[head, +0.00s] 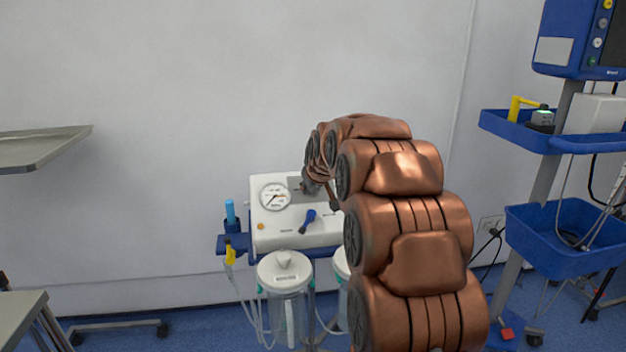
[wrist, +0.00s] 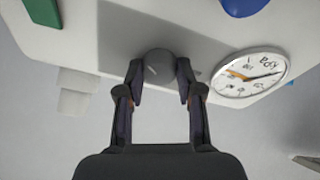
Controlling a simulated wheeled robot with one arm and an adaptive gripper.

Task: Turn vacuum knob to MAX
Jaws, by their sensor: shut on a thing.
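The vacuum knob (wrist: 158,64) is a round grey knob with a pale pointer line, on the white front of the suction unit (head: 290,232). My gripper (wrist: 160,80) has its two fingers on either side of the knob and is shut on it in the wrist view. The gauge (wrist: 250,76) is a white dial with an orange-marked needle, just right of the knob there. It also shows in the head view (head: 274,197). In the head view my gripper (head: 310,186) is at the panel, right of the gauge, and my arm hides the knob. Any MAX mark is not readable.
A blue lever (head: 308,221) sits low on the panel. A lidded canister (head: 285,285) hangs below, with a second partly behind my arm. A cart with blue trays (head: 560,240) stands at right. Metal tables (head: 45,148) are at left.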

